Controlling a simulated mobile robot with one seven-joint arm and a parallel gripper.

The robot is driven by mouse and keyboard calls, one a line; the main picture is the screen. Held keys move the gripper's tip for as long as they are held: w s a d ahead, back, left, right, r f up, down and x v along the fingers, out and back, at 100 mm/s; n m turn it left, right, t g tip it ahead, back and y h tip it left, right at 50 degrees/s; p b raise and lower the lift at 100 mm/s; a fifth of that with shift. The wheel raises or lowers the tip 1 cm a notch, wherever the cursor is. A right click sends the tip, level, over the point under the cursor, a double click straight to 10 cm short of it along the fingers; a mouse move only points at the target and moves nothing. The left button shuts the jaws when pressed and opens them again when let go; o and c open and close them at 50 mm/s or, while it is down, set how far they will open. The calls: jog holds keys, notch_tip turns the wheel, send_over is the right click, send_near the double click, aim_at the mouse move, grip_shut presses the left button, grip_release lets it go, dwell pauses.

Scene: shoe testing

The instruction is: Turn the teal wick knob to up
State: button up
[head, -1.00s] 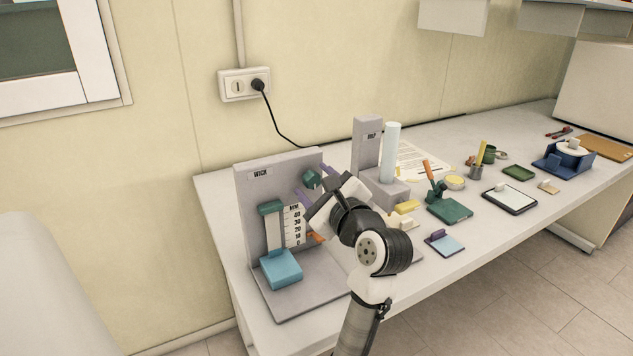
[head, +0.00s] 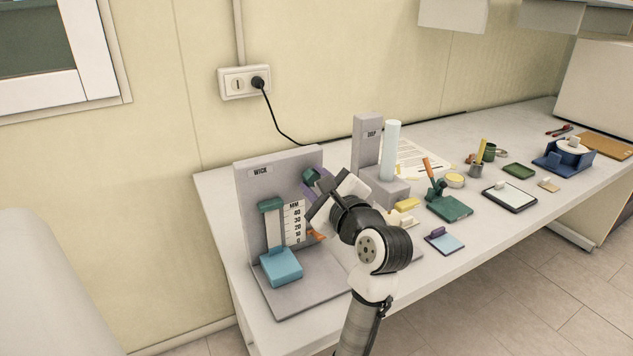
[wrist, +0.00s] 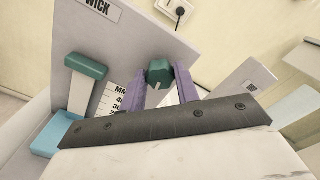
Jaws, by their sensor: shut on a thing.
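The teal wick knob (head: 308,176) sits on the upright grey WICK panel (head: 251,187), near its upper right. In the wrist view the knob (wrist: 158,73) stands between the two purple fingers of my gripper (wrist: 161,84). My gripper (head: 314,186) is shut on the knob, with a finger on each side of it. In the head view the white and black wrist hides part of the fingers. Left of the knob are a millimetre scale (head: 294,222) and a teal-topped strip (head: 270,205) going down to a light blue block (head: 281,266).
An orange piece shows just right of the scale, partly behind my arm. A grey DISP stand (head: 367,142) with a pale cylinder (head: 390,150) stands to the right. A green block (head: 449,208) and several small items lie farther right. The table front is partly clear.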

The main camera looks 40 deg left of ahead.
jog(key=n, duration=0.8)
jog(key=shift+f+n, duration=0.1)
jog(key=shift+n, duration=0.3)
jog(key=n, duration=0.4)
jog(key=shift+f+n+b, duration=0.1)
jog(key=shift+n+b, duration=0.2)
jog(key=n+b, duration=0.1)
jog(key=n, duration=0.3)
jog(key=n+b, duration=0.2)
jog(key=n, duration=0.2)
jog(key=shift+f, duration=0.1)
jog(key=shift+w+n+b, duration=0.1)
jog(key=shift+n+b, duration=3.15)
jog(key=shift+n, duration=2.85)
